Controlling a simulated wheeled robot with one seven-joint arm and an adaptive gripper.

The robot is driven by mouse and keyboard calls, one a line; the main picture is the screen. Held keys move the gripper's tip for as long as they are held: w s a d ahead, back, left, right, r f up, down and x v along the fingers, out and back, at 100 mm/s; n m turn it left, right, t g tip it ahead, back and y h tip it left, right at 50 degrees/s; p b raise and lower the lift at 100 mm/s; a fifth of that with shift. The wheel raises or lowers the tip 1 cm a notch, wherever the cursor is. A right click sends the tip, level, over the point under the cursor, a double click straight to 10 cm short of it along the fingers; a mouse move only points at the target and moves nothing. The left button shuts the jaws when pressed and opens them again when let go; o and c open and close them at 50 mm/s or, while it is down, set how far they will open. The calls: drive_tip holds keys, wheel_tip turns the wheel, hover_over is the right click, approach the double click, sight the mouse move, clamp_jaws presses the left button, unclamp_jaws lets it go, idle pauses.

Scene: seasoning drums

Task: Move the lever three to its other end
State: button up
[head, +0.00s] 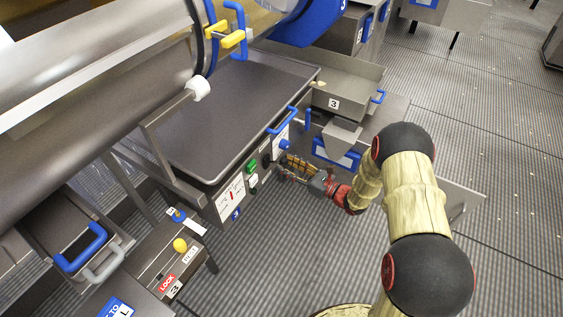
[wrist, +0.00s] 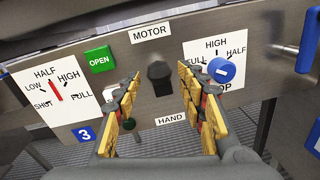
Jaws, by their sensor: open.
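A black lever (wrist: 160,74) sits on a grey panel between a MOTOR label above and a HAND label below. I cannot tell which label it points to. The panel carries a blue 3 mark (wrist: 84,134), which also shows in the head view (head: 237,214). My gripper (wrist: 158,84) is open and empty, its yellow-padded fingers either side of the black lever in the wrist view. I cannot tell whether they touch it. In the head view my gripper (head: 286,168) is close in front of the panel. A separate box at lower left has a yellow-knobbed lever (head: 180,245), LOCK and 3.
A green OPEN button (wrist: 99,60) is left of the black lever; a blue knob (wrist: 222,69) is right of it. A blue handle (head: 282,121) juts from the panel's upper edge. A tray (head: 346,84) marked 3 stands beyond. Floor at right is mostly clear.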

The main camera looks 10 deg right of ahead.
drive_tip(key=v, duration=0.8)
drive_tip(key=shift+s, duration=0.1)
